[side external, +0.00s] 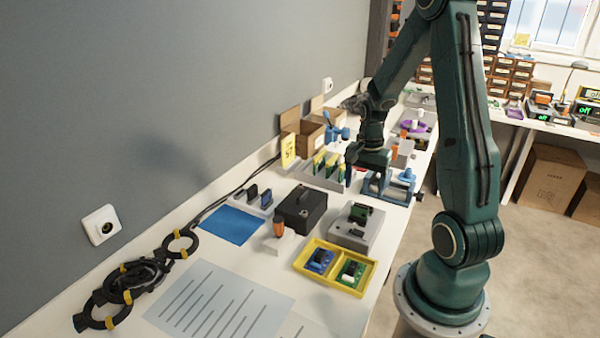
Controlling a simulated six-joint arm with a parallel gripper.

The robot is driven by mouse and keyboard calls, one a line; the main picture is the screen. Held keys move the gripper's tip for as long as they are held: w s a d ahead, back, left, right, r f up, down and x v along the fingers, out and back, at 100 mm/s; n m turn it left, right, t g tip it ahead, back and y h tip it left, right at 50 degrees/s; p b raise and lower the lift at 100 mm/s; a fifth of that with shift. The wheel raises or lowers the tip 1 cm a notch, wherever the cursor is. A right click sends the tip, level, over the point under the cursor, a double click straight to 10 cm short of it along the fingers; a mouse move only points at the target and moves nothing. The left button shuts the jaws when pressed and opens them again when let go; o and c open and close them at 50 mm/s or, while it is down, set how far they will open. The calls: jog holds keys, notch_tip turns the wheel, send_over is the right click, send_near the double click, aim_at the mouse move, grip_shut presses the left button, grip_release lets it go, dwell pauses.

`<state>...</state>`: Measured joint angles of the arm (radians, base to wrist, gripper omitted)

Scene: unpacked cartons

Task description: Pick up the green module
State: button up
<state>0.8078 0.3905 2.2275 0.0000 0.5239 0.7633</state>
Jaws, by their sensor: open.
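A green module (352,273) lies in the right compartment of a yellow tray (307,274) near the front of the bench. A blue module (319,261) lies in the left compartment. Another dark green part (360,213) sits on top of a grey box (349,234) behind the tray. My gripper (352,178) is open and points down, farther back along the bench, beside the rack of yellow-topped pieces and the blue vise. It is well apart from the yellow tray. Its fingertips are small and partly lost against the things behind them.
A rack (322,176) holds several yellow-topped pieces. Black rings (128,283) and a printed sheet (220,306) lie at the front left.

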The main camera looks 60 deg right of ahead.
aim_at(360, 204)
jog(key=shift+f, duration=1.65)
jog(key=shift+f, duration=0.1)
jog(key=shift+w+d+f, duration=0.1)
jog(key=shift+f, duration=1.15)
jog(key=shift+w+d+f, duration=0.1)
jog(key=shift+f, duration=1.15)
jog(key=c, duration=1.3)
jog(key=shift+r, duration=0.2)
notch_tip(360, 204, up, 20)
jog(key=shift+f, duration=0.15)
